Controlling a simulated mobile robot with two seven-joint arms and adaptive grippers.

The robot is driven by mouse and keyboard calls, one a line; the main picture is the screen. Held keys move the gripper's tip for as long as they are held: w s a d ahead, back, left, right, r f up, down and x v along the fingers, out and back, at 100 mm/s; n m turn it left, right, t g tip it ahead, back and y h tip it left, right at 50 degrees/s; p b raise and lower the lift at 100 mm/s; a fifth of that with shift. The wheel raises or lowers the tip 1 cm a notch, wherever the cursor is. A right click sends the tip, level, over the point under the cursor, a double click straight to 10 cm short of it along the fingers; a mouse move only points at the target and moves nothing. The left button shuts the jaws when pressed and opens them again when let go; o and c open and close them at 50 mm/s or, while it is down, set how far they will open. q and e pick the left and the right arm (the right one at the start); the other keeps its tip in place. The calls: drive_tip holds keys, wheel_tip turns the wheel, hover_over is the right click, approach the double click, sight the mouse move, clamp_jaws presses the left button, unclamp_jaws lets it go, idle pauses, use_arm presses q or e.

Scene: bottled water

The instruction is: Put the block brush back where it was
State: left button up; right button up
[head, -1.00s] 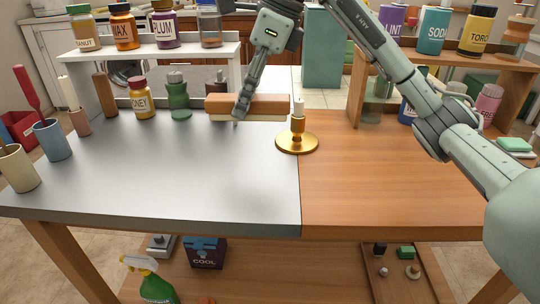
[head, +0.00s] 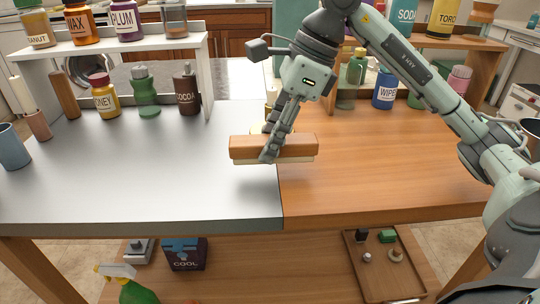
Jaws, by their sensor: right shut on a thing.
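The block brush (head: 295,147) has a brown wooden block with a pale underside. It is held level, near the seam between the grey metal half and the wooden half of the table, seemingly a little above the surface. My right gripper (head: 271,152) is shut on it, its fingers reaching down over the brush from above. The gripper hides most of the brass candle holder (head: 257,127) behind it. My left gripper is not in view.
Jars and bottles line the back left, including a honey jar (head: 106,97) and a cocoa bottle (head: 187,92), under a white shelf (head: 150,44). A wooden shelf with jars stands back right. The grey table top (head: 130,170) and wooden top (head: 390,165) are largely clear.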

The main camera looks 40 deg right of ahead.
drive_tip(key=shift+f, duration=1.55)
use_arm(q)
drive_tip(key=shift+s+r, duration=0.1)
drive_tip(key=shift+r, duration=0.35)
use_arm(e)
drive_tip(key=shift+f, duration=0.1)
drive_tip(key=o, duration=1.1)
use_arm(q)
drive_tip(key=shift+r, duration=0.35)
